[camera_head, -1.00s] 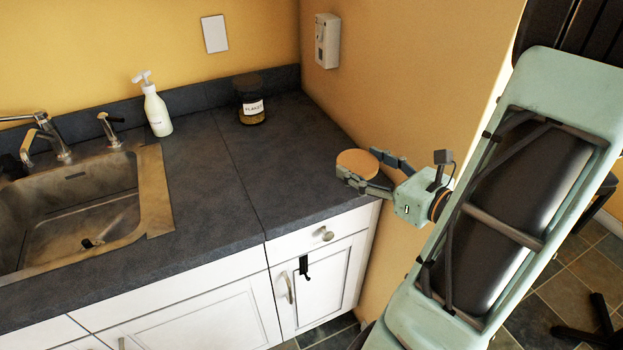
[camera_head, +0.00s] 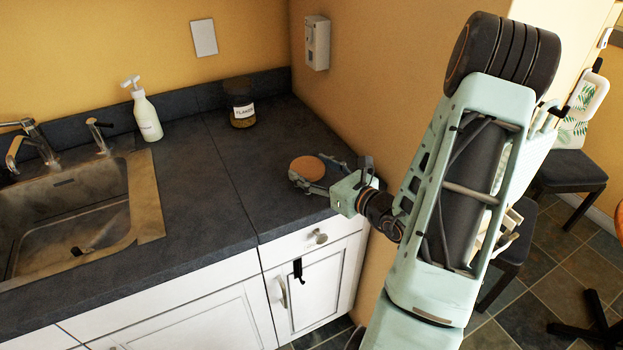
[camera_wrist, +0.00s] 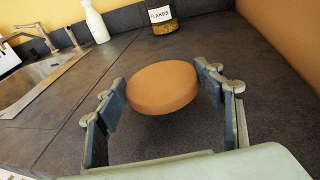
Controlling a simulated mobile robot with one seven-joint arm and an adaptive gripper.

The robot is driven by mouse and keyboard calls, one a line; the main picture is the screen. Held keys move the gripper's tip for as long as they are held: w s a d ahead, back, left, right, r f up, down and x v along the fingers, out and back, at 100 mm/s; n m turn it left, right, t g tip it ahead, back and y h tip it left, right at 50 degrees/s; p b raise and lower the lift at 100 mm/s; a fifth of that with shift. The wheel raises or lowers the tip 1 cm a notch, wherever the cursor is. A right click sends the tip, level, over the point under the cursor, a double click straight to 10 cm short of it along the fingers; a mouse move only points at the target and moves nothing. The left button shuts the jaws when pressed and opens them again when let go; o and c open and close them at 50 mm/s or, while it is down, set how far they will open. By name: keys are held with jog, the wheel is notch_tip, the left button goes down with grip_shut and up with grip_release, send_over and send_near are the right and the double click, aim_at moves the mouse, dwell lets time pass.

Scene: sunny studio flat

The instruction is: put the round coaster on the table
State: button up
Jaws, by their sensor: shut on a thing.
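The round coaster (camera_head: 306,168) is an orange-brown disc over the right end of the dark countertop (camera_head: 196,205). My gripper (camera_head: 318,176) is shut on it, with a finger on either side. In the wrist view the coaster (camera_wrist: 163,86) lies flat between the fingertips, near the counter surface. I cannot tell whether its underside touches the counter. No table can be made out clearly in these views.
A jar labelled flakes (camera_head: 241,110) and a white pump bottle (camera_head: 146,114) stand at the back of the counter. The sink (camera_head: 150,200) is at left. A wall closes the counter's right end. Dark chairs (camera_head: 570,172) stand at far right.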

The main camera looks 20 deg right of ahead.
jog(key=shift+f, duration=1.6)
jog(key=shift+f+b, duration=0.2)
jog(key=shift+b, duration=0.15)
jog(key=o, duration=1.2)
jog(key=shift+c, duration=0.2)
jog(key=shift+r, duration=0.15)
